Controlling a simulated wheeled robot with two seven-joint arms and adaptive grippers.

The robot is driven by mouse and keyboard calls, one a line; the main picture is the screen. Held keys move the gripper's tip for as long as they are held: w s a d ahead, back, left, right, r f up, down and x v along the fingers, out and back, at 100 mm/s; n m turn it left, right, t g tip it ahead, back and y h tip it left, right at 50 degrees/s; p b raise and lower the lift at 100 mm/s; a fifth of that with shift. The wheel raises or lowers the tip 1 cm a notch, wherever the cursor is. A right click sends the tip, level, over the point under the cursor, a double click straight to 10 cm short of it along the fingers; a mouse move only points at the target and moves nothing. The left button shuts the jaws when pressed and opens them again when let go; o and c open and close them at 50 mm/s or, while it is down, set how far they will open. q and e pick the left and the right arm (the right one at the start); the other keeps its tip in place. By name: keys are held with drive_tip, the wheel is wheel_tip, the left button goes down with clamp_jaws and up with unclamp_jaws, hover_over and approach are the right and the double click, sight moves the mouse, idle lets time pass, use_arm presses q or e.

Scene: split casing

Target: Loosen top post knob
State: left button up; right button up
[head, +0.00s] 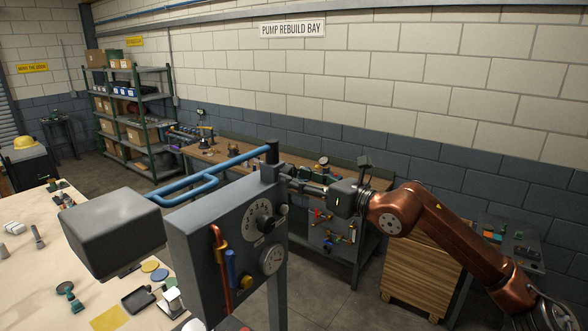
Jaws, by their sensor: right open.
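A grey upright post (272,153) stands behind the grey panel box (205,240), with a dark clamp block (268,173) near its top. Blue tubes (215,172) run from the post to the left. My right gripper (290,176) reaches in from the right, its fingers pointing left at the right side of the clamp block. It is open. The fingers cover the spot by the block, so I cannot make out the top post knob or tell whether they touch it. My left gripper is not in view.
A dark grey casing (113,232) sits at the left by the blue tubes. A pale worktable (40,285) with loose parts fills the lower left. A wooden crate (422,275) stands below my right arm.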

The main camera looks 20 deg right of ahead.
drive_tip(key=shift+x, duration=0.95)
drive_tip(key=c, duration=1.2)
